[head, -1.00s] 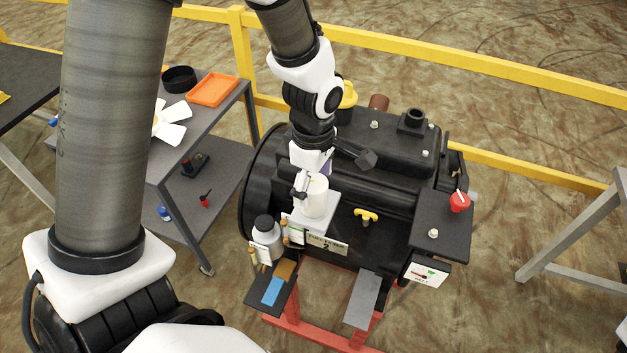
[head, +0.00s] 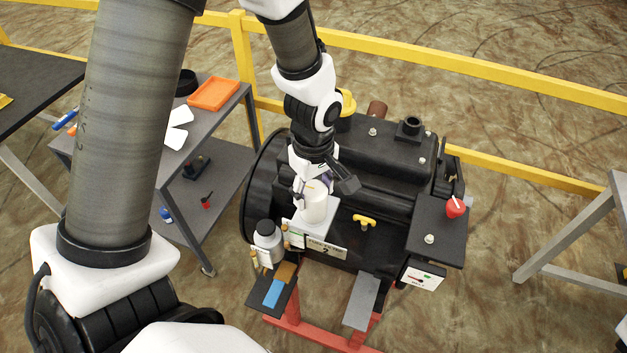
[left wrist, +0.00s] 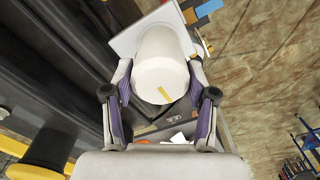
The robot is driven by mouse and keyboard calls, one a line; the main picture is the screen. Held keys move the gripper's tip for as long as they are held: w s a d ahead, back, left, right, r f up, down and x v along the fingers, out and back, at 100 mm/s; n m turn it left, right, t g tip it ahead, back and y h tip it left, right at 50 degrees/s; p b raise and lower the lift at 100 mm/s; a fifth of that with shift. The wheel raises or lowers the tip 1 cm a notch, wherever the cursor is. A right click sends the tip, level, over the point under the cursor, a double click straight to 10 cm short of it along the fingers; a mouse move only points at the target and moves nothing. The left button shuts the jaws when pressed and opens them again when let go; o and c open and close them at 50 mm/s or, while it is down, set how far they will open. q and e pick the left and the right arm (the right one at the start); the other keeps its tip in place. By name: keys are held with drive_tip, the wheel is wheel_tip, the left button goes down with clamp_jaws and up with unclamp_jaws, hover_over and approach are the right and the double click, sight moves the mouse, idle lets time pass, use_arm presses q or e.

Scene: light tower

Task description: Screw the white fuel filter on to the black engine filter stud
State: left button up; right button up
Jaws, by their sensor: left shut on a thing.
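My left gripper (head: 308,193) is shut on the white fuel filter (head: 316,207), a short white cylinder held upright at the near side of the black engine (head: 375,160). In the left wrist view the two purple-lined fingers (left wrist: 160,72) press on opposite sides of the filter (left wrist: 160,80), whose end face carries a yellow mark. Beyond it is a white square plate (left wrist: 122,42), which also shows under the filter in the head view (head: 300,232). The stud is hidden, so I cannot tell whether the filter touches it. My right gripper is not in view.
A yellow handle (head: 364,220) and red knob (head: 455,207) are to the right. A grey cart (head: 232,115) is at the left, yellow railing (head: 400,62) behind.

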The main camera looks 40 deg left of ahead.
use_arm(q)
drive_tip(key=shift+s+r+m+p, duration=0.15)
drive_tip(key=shift+m+p, duration=0.5)
drive_tip(key=shift+m, duration=0.15)
drive_tip(key=shift+m+p, duration=0.3)
drive_tip(key=shift+m, duration=0.5)
drive_tip(key=shift+f+m, duration=0.3)
drive_tip(key=shift+m, duration=0.7)
drive_tip(key=m, duration=0.3)
drive_tip(key=shift+f+m, duration=0.1)
drive_tip(key=shift+m, duration=1)
